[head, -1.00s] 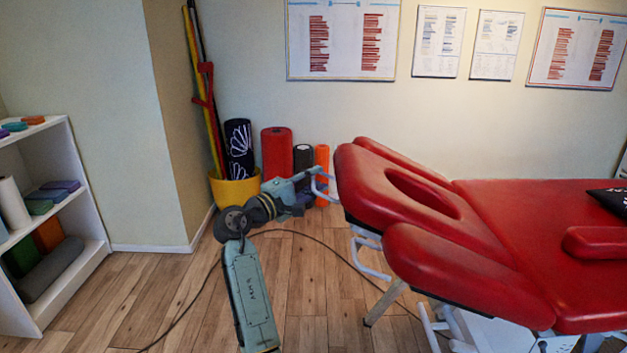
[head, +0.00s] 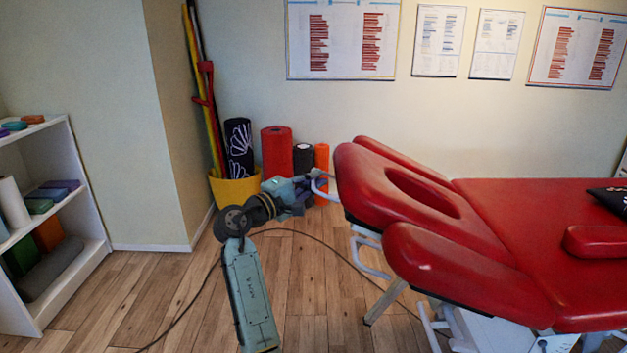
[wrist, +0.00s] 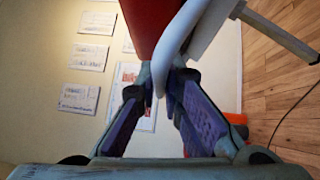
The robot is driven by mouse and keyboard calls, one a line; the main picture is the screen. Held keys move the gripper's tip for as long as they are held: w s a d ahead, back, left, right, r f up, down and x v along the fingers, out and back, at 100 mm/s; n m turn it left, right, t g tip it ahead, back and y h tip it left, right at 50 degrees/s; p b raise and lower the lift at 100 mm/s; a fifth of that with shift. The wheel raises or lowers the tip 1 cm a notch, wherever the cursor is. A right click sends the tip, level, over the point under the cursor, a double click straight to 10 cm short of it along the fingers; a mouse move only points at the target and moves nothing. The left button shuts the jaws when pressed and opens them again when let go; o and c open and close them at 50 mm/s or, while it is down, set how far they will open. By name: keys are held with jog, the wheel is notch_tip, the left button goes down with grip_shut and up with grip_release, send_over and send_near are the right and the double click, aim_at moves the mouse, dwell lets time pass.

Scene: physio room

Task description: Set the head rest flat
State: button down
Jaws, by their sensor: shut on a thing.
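The red head rest (head: 365,185), with an oval face hole, is at the left end of the red treatment table (head: 490,230). It slopes, its free left end higher than the table top. A white bar (head: 320,188) sticks out from that free end. My gripper (head: 312,184) is at this bar, left of the head rest. In the wrist view my gripper (wrist: 163,92) has its fingers closed around the white bar (wrist: 180,42), with the red pad (wrist: 145,22) just beyond. The exact contact is partly hidden by the fingers.
Rolled mats (head: 277,153) and a yellow bucket (head: 235,190) stand by the wall behind my arm. A white shelf (head: 85,185) is at the left. A dark cable (head: 330,248) lies on the floor. Red arm supports (head: 440,262) flank the head rest.

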jog(key=a+f+n+t+b, duration=0.2)
jog(key=f+b, duration=0.5)
jog(key=f, duration=0.5)
jog(key=a+f+n+t+h+b, duration=0.1)
jog(key=a+f+n+t+b, duration=0.1)
jog(key=f+b, duration=0.6)
notch_tip(320, 180, down, 4)
jog(key=shift+a+r+n, duration=0.1)
jog(key=shift+a+n, duration=0.4)
jog(key=shift+a, duration=0.05)
jog(key=c, duration=1.7)
grip_release()
jog(key=shift+s+a, duration=0.1)
jog(key=v, duration=1.1)
jog(key=shift+s+a, duration=0.2)
jog(key=shift+s, duration=0.1)
